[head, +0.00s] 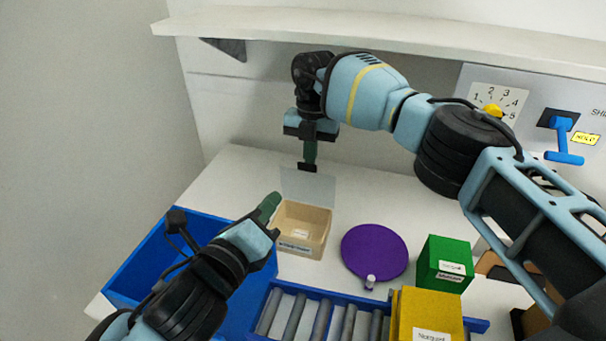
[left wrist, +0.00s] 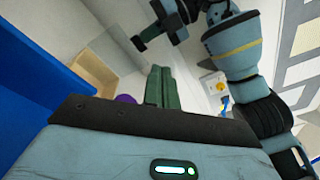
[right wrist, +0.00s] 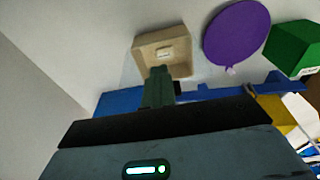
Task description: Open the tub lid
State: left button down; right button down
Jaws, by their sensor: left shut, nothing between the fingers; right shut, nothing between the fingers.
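The beige tub (head: 291,244) stands on the white table, with a small pale labelled item (head: 300,233) inside. Its translucent lid (head: 310,187) is tilted up at the tub's back edge, so the tub's top is open. The tub's inside also shows in the right wrist view (right wrist: 146,56). My right gripper (head: 308,166) is shut and empty, pointing down just behind the raised lid; I cannot tell whether it touches it. My left gripper (head: 272,204) is shut and empty, close to the tub's left back corner. Its closed fingers show in the left wrist view (left wrist: 161,88).
A blue bin (head: 133,273) lies left, under my left arm. A roller tray (head: 271,312) runs along the front. A purple disc (head: 375,251), green box (head: 443,262) and yellow box (head: 425,313) stand right. A shelf (head: 370,36), dial (head: 492,111) and blue lever (head: 563,140) are behind.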

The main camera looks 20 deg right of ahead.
pick_arm(q)
notch_tip(320, 180, down, 3)
jog(key=d+m+y, duration=0.2)
jog(key=m, duration=0.6)
send_near(307, 168)
jog(key=shift+y, duration=0.4)
jog(key=x, duration=0.5)
jog(key=shift+w+d+f, duration=0.15)
jog(key=shift+w+d, duration=0.05)
jog(key=shift+d, duration=0.15)
jog(key=shift+w+d, duration=0.35)
jog(key=shift+w, duration=0.15)
